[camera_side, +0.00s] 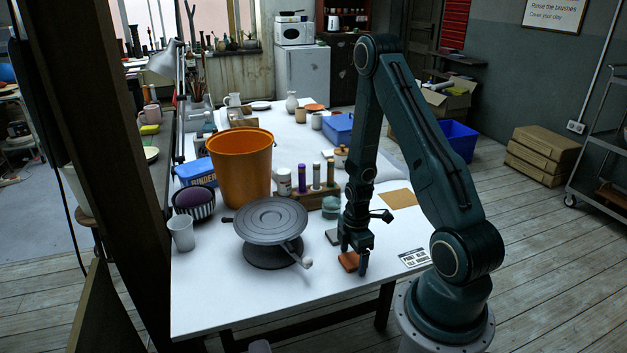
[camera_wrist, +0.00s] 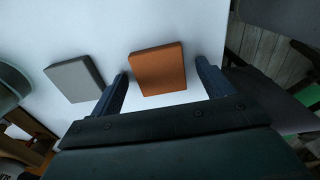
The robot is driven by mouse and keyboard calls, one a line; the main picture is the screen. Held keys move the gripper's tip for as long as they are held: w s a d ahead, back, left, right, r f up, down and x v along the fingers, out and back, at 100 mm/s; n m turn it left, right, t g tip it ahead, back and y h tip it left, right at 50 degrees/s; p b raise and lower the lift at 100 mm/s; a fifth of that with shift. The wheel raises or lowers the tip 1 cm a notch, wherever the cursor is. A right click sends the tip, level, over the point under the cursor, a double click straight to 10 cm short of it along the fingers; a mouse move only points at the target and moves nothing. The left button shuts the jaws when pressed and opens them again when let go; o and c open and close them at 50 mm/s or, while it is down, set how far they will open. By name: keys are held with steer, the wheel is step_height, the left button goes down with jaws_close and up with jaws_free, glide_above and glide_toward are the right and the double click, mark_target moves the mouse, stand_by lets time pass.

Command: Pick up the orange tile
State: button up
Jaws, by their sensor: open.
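The orange tile (camera_side: 349,261) lies flat on the white table near its front right edge. In the wrist view the orange tile (camera_wrist: 158,69) sits ahead of and between my two fingers. My gripper (camera_side: 352,262) points down at the tile in the side view, its fingers on either side of it. In the wrist view my gripper (camera_wrist: 162,80) is open, with a gap between each finger and the tile. Whether the fingers touch the table is hard to tell.
A grey tile (camera_wrist: 75,79) lies left of the orange one, close to my left finger. The turntable (camera_side: 270,219), an orange bucket (camera_side: 240,165) and paint bottles (camera_side: 301,178) stand to the left. A printed card (camera_side: 414,258) lies right. The table front (camera_side: 240,300) is clear.

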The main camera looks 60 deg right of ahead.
mark_target(353, 259)
steer(key=shift+c, duration=0.2)
stand_by(0.3)
steer(key=c, duration=1.1)
steer(key=shift+o, duration=0.2)
steer(key=shift+r, duration=0.1)
step_height(353, 259, up, 20)
stand_by(0.8)
